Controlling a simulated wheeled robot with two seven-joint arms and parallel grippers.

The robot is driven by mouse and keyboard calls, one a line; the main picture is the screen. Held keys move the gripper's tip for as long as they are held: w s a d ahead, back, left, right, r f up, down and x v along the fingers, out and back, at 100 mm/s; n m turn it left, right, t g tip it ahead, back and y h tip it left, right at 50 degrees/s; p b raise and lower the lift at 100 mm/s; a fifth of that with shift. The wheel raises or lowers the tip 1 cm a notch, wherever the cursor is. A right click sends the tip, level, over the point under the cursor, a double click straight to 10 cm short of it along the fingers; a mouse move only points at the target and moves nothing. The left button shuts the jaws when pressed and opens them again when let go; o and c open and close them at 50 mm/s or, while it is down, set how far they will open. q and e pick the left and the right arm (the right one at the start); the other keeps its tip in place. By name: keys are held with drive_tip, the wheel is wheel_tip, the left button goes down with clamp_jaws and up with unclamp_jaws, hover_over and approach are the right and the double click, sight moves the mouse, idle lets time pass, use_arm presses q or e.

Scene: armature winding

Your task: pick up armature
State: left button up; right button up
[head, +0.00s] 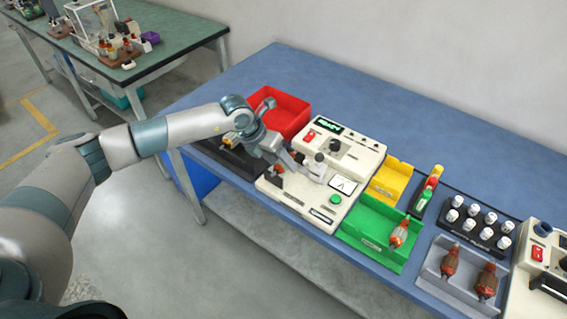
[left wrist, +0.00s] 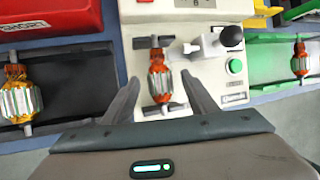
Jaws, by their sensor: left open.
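An armature with orange copper windings and a steel core (left wrist: 160,76) sits on the cream winding/testing machine (left wrist: 133,75) in the left wrist view. In the head view it shows only partly, beside my gripper (head: 277,169). My left gripper (left wrist: 161,100) is open, with one finger on each side of the armature's lower part; I cannot tell whether they touch it. Another armature (left wrist: 20,96) lies in the black tray at left, and one (head: 399,233) lies in the green bin (head: 352,236). Two more (head: 450,261) (head: 487,281) lie in a grey tray (head: 433,270). My right gripper is not in view.
A red bin (head: 287,108) stands behind the black tray (head: 240,160). A lever with a black knob (left wrist: 230,37) stands close right of the armature. A yellow bin (head: 394,177) and a black rack of white-capped pieces (head: 470,235) are further right. The blue table's back is clear.

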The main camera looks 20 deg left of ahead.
use_arm(q)
clamp_jaws()
drive_tip(key=shift+r, duration=0.15)
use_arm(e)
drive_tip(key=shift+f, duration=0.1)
